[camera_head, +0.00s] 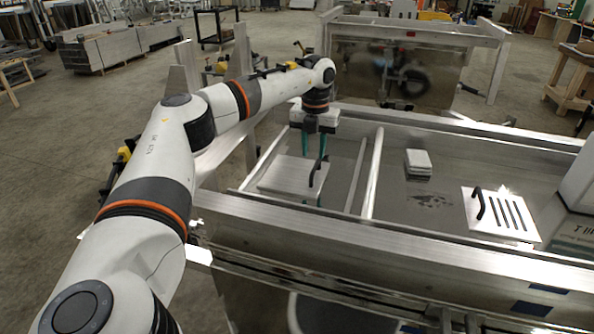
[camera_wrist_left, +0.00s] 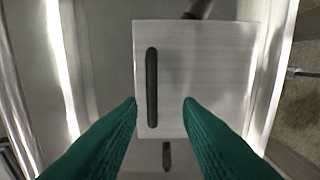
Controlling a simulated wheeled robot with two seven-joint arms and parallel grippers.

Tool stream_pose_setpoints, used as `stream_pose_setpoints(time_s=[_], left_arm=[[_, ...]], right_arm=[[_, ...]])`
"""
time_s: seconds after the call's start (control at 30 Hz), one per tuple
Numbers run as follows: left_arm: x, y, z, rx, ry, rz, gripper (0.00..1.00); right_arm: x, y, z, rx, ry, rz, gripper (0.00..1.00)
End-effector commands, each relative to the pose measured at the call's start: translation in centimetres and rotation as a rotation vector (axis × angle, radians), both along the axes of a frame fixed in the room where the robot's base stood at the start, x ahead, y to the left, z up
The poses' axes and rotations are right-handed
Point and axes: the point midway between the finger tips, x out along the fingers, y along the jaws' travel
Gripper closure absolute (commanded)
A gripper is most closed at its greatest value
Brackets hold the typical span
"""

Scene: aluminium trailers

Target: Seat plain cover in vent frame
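The plain cover (camera_head: 285,174) is a pale flat square plate with a black bar handle (camera_head: 314,178). It lies in the left part of the trailer bed. My left gripper (camera_head: 313,158), with green fingers, is above the handle side of the cover. In the left wrist view the fingers (camera_wrist_left: 160,101) are apart, with the handle (camera_wrist_left: 152,87) between them and a gap on each side. The plate (camera_wrist_left: 210,75) shows beyond the fingertips. I cannot make out a vent frame for certain; the cover and arm may hide part of it. My right gripper is not in view.
A slotted cover (camera_head: 502,214) with its own black handle lies on the right of the bed. A small stack of pale plates (camera_head: 418,160) stands mid-bed. A round bar (camera_head: 373,172) crosses the bed right of the gripper. The trailer's near rail (camera_head: 400,250) is raised.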

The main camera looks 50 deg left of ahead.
Motion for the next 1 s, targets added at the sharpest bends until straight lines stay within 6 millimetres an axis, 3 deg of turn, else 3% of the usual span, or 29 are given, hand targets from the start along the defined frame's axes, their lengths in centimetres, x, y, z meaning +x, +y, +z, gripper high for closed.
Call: stream_pose_setpoints(time_s=[0.17, 0.33, 0.5, 0.77, 0.93, 1.0], left_arm=[[0.0, -0.2, -1.1, -0.001, 0.002, 0.000, 0.68], [-0.2, -0.8, -3.4, 0.000, 0.004, -0.001, 0.68], [-0.1, -0.8, -5.5, -0.001, 0.000, 0.000, 0.68], [-0.1, -0.8, -5.9, -0.002, -0.002, 0.000, 0.68], [-0.1, -0.8, -5.8, -0.002, -0.002, 0.000, 0.96], [-0.1, -0.8, -5.8, -0.002, -0.002, 0.000, 1.00]], right_arm=[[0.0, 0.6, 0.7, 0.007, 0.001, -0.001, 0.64], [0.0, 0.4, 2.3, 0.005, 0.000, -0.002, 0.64], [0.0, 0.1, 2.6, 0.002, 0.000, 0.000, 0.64], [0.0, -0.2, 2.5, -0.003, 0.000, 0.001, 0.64], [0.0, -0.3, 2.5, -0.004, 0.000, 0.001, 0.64], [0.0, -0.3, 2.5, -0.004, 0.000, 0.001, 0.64]])
